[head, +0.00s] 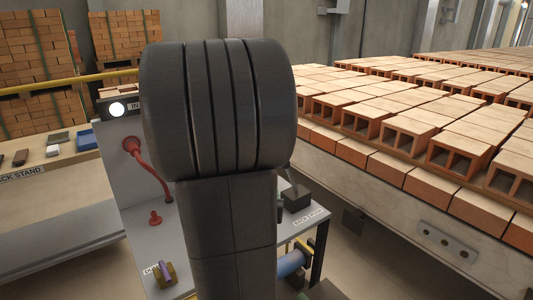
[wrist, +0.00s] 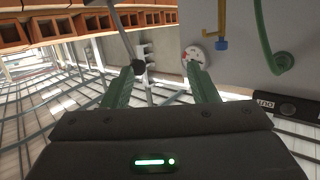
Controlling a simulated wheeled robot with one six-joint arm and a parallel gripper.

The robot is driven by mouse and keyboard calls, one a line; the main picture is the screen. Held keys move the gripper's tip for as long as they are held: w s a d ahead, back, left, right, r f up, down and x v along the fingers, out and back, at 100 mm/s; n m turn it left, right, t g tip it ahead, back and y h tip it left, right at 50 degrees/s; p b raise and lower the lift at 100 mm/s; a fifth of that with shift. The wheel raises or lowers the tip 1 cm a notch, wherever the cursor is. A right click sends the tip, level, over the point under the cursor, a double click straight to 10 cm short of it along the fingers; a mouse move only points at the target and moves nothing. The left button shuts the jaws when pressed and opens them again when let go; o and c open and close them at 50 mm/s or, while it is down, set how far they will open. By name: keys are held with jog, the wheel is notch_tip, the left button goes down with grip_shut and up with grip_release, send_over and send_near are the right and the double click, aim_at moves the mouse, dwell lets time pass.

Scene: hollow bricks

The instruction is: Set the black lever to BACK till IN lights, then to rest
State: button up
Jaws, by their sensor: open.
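The black lever (head: 291,178) shows in the head view just right of my arm, a thin rod rising from a black base on the grey bench; my arm hides part of it. In the wrist view a grey rod ending in a black ball knob (wrist: 138,66) lies close to the left fingertip. My gripper (wrist: 160,75) is open, its two green fingers apart with nothing gripped. I cannot tell whether a finger touches the knob. The IN lamp (head: 117,109) glows white at the panel's top left. The OUT lamp (wrist: 288,110) looks dark.
A red hose (head: 150,165) and a red knob (head: 155,218) are on the panel left of my arm. Rows of hollow bricks (head: 400,110) fill the right. A stand (head: 40,165) is at the left.

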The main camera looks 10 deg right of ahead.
jog(key=w+d+r+m+h, duration=0.1)
jog(key=w+d+h, duration=0.1)
jog(key=h, duration=0.1)
jog(key=t+h+p, duration=0.1)
jog(key=h+p, duration=0.1)
send_over(290, 176)
jog(key=a, duration=0.1)
jog(key=shift+w+a+r+m, duration=0.2)
jog(key=shift+w+r+m, duration=0.15)
jog(key=shift+w+m, duration=0.1)
